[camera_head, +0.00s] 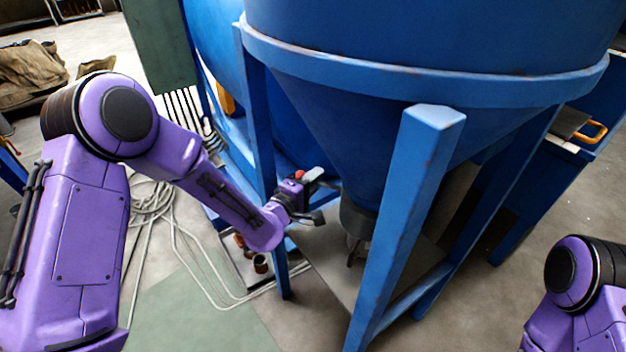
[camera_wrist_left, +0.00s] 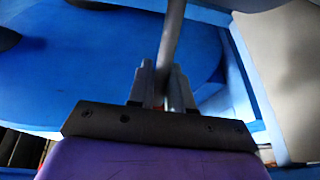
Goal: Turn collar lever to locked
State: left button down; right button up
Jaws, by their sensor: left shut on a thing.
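The blue drum blaster (camera_head: 360,130) has a cone that narrows to a dark collar (camera_head: 358,216) at its bottom. My left gripper (camera_head: 318,196) is beside the cone, just left of the collar, between the blue frame legs. In the left wrist view, a grey bar, the collar lever (camera_wrist_left: 173,35), runs down from the top edge to between the fingertips of my left gripper (camera_wrist_left: 160,88), which is shut on it. The lever's far end and its joint with the collar are hidden. My right gripper is out of view; only part of my right arm shows at lower right.
A blue leg (camera_head: 405,225) stands in front, right of the collar. Another leg (camera_head: 262,130) stands close to my left forearm. Pale cables (camera_head: 180,240) lie on the floor at left. An orange handle (camera_head: 592,132) is at far right.

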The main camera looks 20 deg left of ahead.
pick_arm(q)
jog(key=c, duration=1.1)
grip_release()
jog(key=shift+w, duration=0.1)
jog(key=shift+c, duration=0.2)
jog(key=p+v, duration=0.1)
jog(key=v, duration=0.9)
jog(key=shift+s, duration=0.25)
